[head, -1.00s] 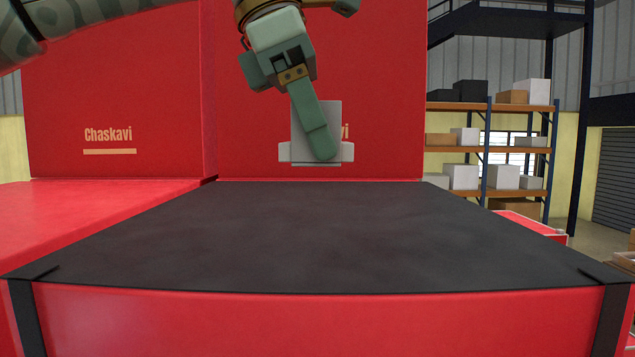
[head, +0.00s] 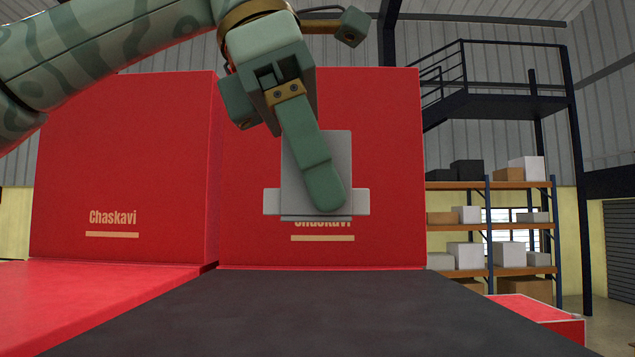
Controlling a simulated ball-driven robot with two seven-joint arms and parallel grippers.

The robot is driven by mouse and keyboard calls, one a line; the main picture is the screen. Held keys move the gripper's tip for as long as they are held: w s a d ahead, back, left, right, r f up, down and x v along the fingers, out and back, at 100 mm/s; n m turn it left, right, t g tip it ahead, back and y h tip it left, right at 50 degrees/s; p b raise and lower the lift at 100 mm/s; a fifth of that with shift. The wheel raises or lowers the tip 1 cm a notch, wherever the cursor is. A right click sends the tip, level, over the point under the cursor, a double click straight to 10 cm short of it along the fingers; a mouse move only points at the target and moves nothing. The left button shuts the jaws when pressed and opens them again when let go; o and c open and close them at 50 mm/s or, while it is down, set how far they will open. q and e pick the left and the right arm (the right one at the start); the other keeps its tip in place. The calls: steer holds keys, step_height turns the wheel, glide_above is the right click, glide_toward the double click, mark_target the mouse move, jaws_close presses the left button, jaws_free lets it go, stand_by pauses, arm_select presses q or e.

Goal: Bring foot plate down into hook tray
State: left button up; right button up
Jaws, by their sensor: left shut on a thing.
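My left gripper (head: 322,190) comes in from the upper left and points down. It is shut on a grey foot plate (head: 342,158), an upright plate with a wider, paler crosspiece near its lower end. The gripper finger covers part of its middle and left side. The plate hangs in front of a red panel, above the dark table top. I see no hook tray in this view. My right gripper is not in view.
A black-topped surface (head: 290,310) lies below, its visible part bare. Red panels (head: 120,160) with "Chaskavi" lettering stand behind it. A red surface (head: 80,300) lies at left. Shelves with boxes (head: 490,220) stand back right.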

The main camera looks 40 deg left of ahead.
arm_select(q)
steer(key=shift+r, duration=2.05)
